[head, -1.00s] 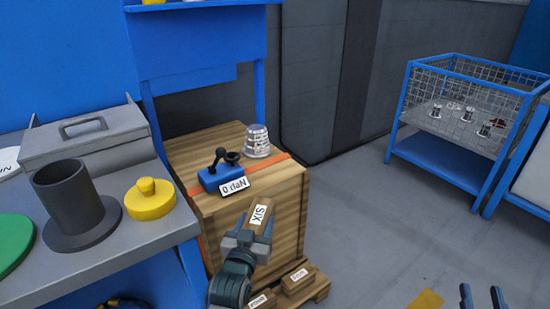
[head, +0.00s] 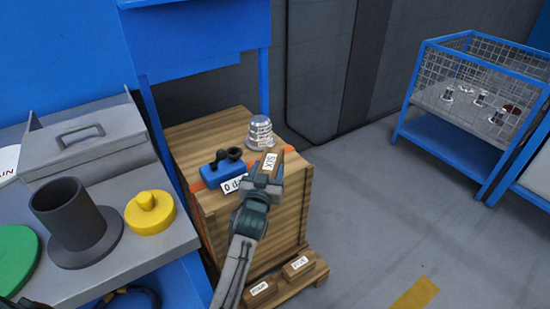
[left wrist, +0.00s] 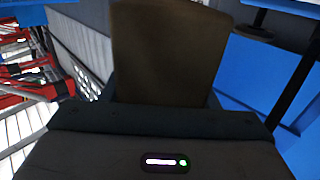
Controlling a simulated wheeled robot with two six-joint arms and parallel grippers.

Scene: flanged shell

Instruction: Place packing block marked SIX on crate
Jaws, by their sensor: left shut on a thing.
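The wooden crate (head: 285,205) stands beside the workbench. The brown packing block marked SIX (head: 270,163) is held by my left gripper (head: 262,184) over the crate's top near its front right edge. I cannot tell whether the block touches the crate. In the left wrist view the brown block (left wrist: 168,50) stands up between the jaws of my left gripper (left wrist: 160,100), and its label is not seen there. My right gripper is not in view.
On the crate are a blue tensioning tool (head: 222,168) with a tag, an orange strap and a silver ribbed part (head: 261,133). Two labelled blocks (head: 298,266) lie on the pallet below. The bench (head: 110,267) stands left; a mesh cage (head: 455,130) stands right.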

